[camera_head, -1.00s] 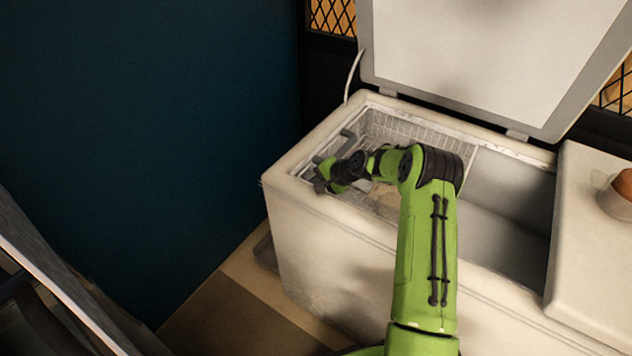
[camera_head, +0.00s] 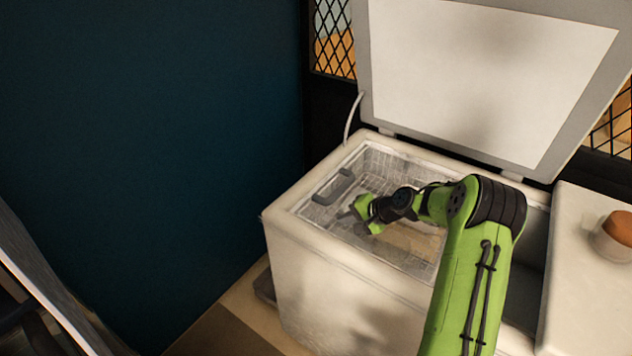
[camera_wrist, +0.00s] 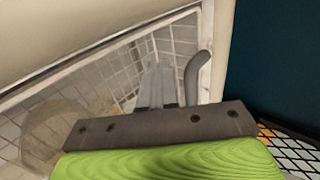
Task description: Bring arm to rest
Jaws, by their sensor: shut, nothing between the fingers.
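My green arm reaches over an open white chest freezer (camera_head: 330,270) in the head view. My gripper (camera_head: 350,211) is over the wire basket at the freezer's left end, with its tips close to the grey basket handle (camera_head: 334,188). In the wrist view my gripper (camera_wrist: 157,72) is shut, with its fingers together and nothing between them. The grey handle also shows in the wrist view (camera_wrist: 195,78), just right of the fingers. Part of the basket is hidden behind my arm.
The freezer lid (camera_head: 480,75) stands open at the back. A closed white surface (camera_head: 585,280) at the right bears a round brown thing in a pale bowl (camera_head: 615,237). A dark blue wall (camera_head: 150,130) fills the left. A tan thing (camera_head: 412,240) lies in the basket.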

